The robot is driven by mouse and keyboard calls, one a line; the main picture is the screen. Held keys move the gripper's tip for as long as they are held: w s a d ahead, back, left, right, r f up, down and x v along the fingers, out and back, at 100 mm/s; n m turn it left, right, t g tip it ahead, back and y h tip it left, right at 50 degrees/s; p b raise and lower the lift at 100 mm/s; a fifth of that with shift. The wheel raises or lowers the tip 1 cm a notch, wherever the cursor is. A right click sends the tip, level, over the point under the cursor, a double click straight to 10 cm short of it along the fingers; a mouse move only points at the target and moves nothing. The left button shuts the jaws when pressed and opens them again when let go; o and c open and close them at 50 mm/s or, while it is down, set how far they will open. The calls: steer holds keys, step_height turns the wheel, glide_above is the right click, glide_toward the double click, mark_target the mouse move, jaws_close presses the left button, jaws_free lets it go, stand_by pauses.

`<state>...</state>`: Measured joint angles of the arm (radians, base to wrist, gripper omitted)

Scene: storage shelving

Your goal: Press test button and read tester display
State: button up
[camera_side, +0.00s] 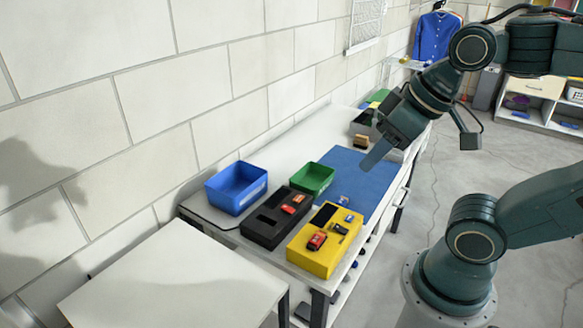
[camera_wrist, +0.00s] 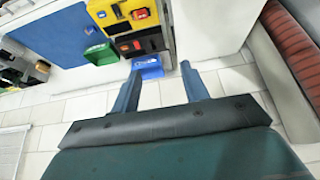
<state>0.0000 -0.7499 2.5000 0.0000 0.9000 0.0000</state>
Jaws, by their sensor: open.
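A yellow box (camera_side: 318,257) sits at the near end of the workbench, with a dark rectangle, a red item (camera_side: 317,240) and small dark pieces on top. A black box (camera_side: 262,232) beside it has a dark recess and orange-red items. Which box is the tester is not clear, and no display reading is legible. My gripper (camera_side: 374,156) is above the blue mat, apart from both boxes, with its fingers pointing down and left. In the wrist view my gripper (camera_wrist: 162,68) is open and empty; the yellow box (camera_wrist: 97,14) and black box (camera_wrist: 152,41) lie beyond the fingers.
A blue bin (camera_side: 236,188) and a green bin (camera_side: 312,178) stand behind the boxes. A blue mat (camera_side: 352,182) covers the middle bench. A dark bin (camera_side: 364,122) and brown block (camera_side: 360,142) are farther along. A white table (camera_side: 175,280) stands nearest; a block wall runs along the back.

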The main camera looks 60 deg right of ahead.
stand_by(0.4)
jaws_close()
stand_by(1.6)
